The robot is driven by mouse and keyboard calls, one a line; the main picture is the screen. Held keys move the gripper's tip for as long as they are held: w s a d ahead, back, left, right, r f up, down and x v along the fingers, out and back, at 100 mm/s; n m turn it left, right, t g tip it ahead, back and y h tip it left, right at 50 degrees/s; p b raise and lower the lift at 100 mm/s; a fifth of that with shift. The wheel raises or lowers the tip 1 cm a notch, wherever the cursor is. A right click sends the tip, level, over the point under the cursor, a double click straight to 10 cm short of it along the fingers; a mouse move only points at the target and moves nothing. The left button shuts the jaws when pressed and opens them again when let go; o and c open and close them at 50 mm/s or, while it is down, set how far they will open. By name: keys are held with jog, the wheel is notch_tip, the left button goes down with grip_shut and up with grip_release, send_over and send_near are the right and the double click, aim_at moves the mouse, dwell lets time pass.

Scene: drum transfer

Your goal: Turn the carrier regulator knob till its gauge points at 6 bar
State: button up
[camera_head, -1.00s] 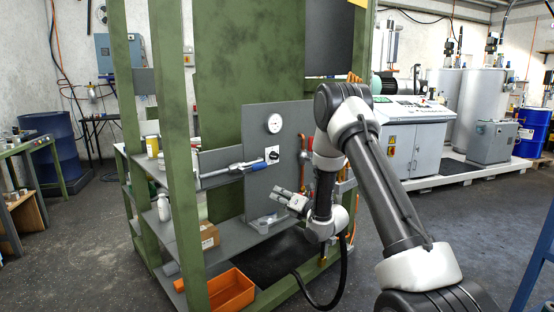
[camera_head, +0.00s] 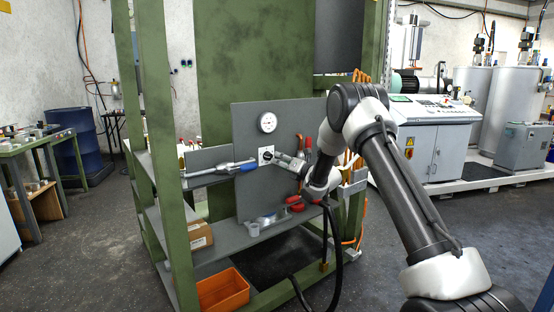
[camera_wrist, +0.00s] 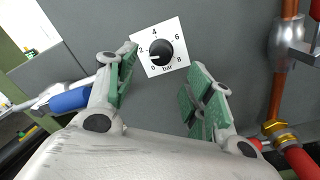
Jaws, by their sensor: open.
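The regulator knob (camera_wrist: 162,49) is black and round on a white square dial plate marked 0 to 8 bar. Its white mark points lower left, between 0 and 2. The knob also shows in the head view (camera_head: 266,154), below a round white gauge (camera_head: 267,122) on the grey panel. The gauge needle is too small to read. My gripper (camera_wrist: 163,78) is open and empty, with its green finger pads apart. It faces the panel just in front of the knob, which appears between and slightly beyond the fingertips. In the head view my gripper (camera_head: 279,159) is close to the dial plate.
A blue-handled tool (camera_head: 248,168) lies left of the dial; its handle (camera_wrist: 70,100) is near my left finger. Copper pipes with a red handle (camera_wrist: 290,150) stand to the right. The green frame has shelves, a cardboard box (camera_head: 198,236) and an orange bin (camera_head: 222,290).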

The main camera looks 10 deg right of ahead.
aim_at(270, 157)
jog(key=x, duration=0.7)
jog(key=shift+w+a, duration=0.1)
jog(key=shift+w, duration=0.25)
jog(key=c, duration=1)
